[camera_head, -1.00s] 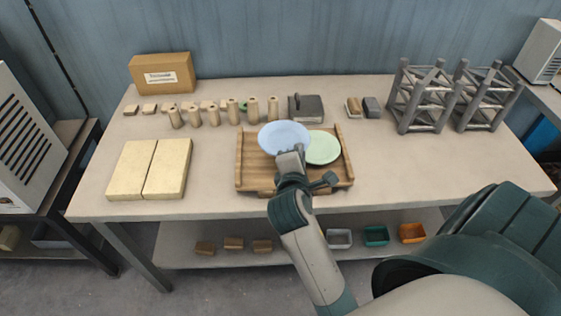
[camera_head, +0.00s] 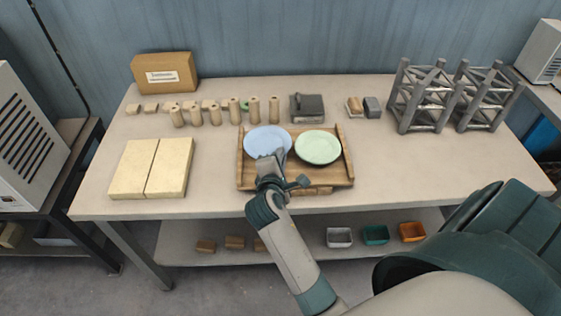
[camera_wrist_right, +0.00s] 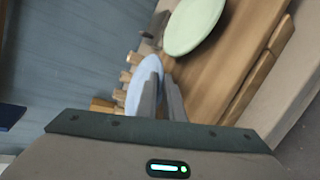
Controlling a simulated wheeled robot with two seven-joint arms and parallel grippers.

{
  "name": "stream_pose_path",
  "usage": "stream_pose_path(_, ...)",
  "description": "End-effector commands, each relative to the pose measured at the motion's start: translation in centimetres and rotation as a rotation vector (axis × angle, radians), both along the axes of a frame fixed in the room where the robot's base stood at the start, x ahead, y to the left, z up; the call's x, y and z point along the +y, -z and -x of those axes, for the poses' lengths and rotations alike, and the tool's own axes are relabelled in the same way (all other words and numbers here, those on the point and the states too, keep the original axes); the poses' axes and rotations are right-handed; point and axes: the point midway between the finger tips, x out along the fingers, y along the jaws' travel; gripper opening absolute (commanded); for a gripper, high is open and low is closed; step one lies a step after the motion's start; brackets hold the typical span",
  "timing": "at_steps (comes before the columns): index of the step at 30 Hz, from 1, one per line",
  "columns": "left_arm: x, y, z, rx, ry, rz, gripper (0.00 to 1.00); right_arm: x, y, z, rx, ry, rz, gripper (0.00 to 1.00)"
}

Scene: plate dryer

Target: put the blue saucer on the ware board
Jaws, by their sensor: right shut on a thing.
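The blue saucer (camera_head: 267,139) is over the left part of the wooden ware board (camera_head: 331,177). My right gripper (camera_head: 268,161) is shut on the saucer's near rim. In the right wrist view the saucer (camera_wrist_right: 138,84) shows nearly edge-on at the fingers (camera_wrist_right: 163,98). Whether its underside touches the board is hidden. A pale green saucer (camera_head: 318,147) lies on the right part of the board, just beside the blue one; it also shows in the right wrist view (camera_wrist_right: 194,26). My left gripper is not in view.
Several tan cylinders (camera_head: 234,110) and a dark grey box (camera_head: 307,108) stand behind the board. Two cream slabs (camera_head: 150,168) lie to its left. A grey metal rack (camera_head: 430,98) stands at the back right. The table right of the board is clear.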

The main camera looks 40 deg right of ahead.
Motion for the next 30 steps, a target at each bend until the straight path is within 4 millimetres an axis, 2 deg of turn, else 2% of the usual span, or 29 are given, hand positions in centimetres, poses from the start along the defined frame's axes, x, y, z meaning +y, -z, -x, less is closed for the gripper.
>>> stream_pose_path(6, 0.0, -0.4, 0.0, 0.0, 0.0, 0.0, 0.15, 0.0, 2.2, 0.0, 0.001, 0.0, 0.001, 0.0)
stream_pose_path(18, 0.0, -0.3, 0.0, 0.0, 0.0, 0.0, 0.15, 0.0, 2.6, 0.0, 0.0, 0.0, 0.0, 0.0)
stream_pose_path(19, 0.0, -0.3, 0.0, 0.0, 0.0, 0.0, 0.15, 0.0, 2.7, 0.0, 0.001, -0.001, -0.001, 0.1)
stream_pose_path(20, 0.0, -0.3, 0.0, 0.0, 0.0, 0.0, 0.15, 0.0, 2.6, 0.0, 0.001, -0.001, -0.001, 0.16)
stream_pose_path(30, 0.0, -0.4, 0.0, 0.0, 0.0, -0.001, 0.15, 0.0, 2.5, 0.0, 0.0, -0.001, 0.0, 0.16)
